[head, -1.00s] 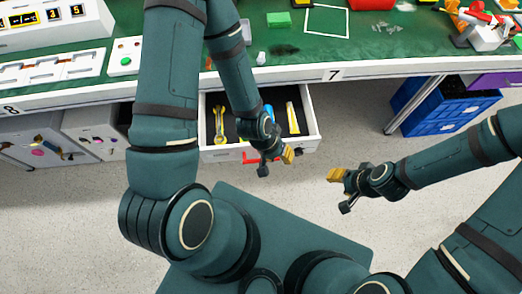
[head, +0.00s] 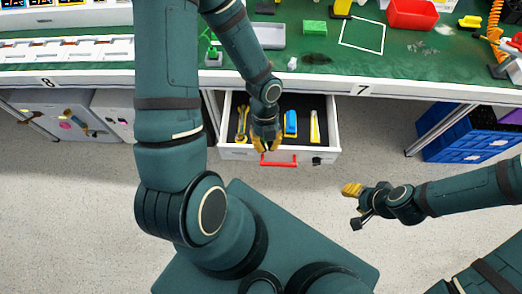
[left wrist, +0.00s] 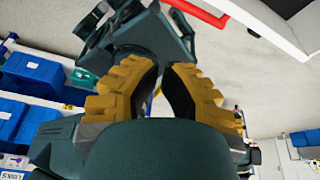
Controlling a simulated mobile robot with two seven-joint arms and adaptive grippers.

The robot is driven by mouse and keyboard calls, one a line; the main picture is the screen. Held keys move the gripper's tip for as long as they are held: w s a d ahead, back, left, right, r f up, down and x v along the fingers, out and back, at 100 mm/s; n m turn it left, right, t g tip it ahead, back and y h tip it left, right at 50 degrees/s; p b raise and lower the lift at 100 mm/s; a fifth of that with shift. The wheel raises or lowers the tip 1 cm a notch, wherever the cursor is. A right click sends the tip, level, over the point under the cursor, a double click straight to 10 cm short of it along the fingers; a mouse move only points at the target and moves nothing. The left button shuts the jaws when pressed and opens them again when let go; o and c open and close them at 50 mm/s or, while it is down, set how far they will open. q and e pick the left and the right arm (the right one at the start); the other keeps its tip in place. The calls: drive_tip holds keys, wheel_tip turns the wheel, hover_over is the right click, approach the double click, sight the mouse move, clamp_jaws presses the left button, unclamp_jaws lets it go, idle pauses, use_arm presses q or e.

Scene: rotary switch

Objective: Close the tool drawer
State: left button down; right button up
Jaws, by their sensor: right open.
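The white tool drawer (head: 233,153) stands pulled out under the green workbench. It holds a yellow wrench (head: 241,123), a blue-and-yellow tool (head: 290,123) and a yellow-and-white tool (head: 314,126). Its red handle (head: 279,161) is on the front; a red bar, likely this handle, shows at the top of the left wrist view (left wrist: 199,12). My left gripper (head: 267,146) is at the drawer's front edge, just left of and above the handle in the picture. Its yellow fingers (left wrist: 161,68) converge with nothing seen between them; contact is unclear. My right gripper (head: 352,205) is open and empty, right of the drawer.
The workbench edge (head: 300,85) runs above the drawer. Blue crates (head: 465,140) stand under the bench at the right, past a metal leg (head: 435,128). Grey cabinets (head: 85,118) stand at the left. The floor (head: 380,155) in front of the drawer is clear.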

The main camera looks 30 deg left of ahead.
use_arm(q)
drive_tip(key=a+m, duration=0.2)
drive_tip(key=m, duration=0.1)
drive_tip(key=b, duration=0.4)
hover_over(261, 163)
drive_tip(key=shift+y, duration=0.3)
wheel_tip(261, 163, down, 9)
drive_tip(key=shift+w+a, duration=0.1)
drive_tip(key=shift+a, duration=0.05)
drive_tip(key=shift+w+a, duration=0.35)
drive_tip(key=shift+w, duration=0.25)
